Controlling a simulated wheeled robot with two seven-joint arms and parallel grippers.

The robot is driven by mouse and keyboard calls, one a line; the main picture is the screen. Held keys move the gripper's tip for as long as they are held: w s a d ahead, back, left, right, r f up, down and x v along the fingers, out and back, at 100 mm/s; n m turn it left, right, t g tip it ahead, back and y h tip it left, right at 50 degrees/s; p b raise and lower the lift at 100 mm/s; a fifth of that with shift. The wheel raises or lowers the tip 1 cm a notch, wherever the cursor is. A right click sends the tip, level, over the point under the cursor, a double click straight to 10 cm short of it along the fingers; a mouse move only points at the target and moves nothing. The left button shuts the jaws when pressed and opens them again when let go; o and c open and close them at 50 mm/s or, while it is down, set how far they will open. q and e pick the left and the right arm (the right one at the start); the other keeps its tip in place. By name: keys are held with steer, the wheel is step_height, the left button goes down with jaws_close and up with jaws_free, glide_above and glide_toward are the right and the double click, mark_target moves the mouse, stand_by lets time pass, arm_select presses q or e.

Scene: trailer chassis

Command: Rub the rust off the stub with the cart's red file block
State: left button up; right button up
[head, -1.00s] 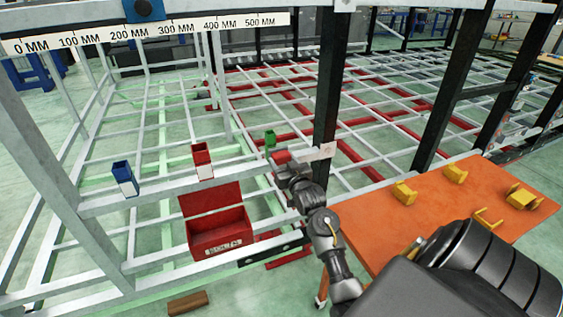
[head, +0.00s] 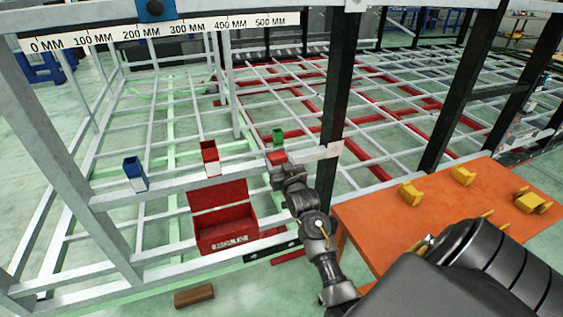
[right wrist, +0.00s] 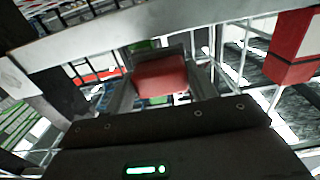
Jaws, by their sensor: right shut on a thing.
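My right gripper (head: 280,164) is shut on the red file block (head: 277,157) at the upper rail of the frame. The block also shows between the two fingers in the right wrist view (right wrist: 160,75). A pale plate (head: 334,150), which may be the stub, sits at the rail's right end by the black post, a little right of the block. I cannot make out rust on it, or whether the block touches metal. My left gripper is not in view.
A green holder (head: 278,135) stands just behind the block. A red holder (head: 210,152) and a blue holder (head: 134,168) are farther left on the rail. An open red toolbox (head: 226,231) is below. An orange table (head: 400,225) with yellow parts is at right.

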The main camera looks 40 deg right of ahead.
steer(key=p+v, duration=0.2)
steer(key=v, duration=0.2)
steer(key=shift+s+a+r+p, duration=0.1)
steer(key=shift+s+r+p, duration=0.05)
steer(key=shift+p, duration=0.15)
steer(key=shift+v, duration=0.9)
steer(key=shift+p, duration=0.35)
steer(key=p+v, duration=0.1)
steer(key=v, duration=0.2)
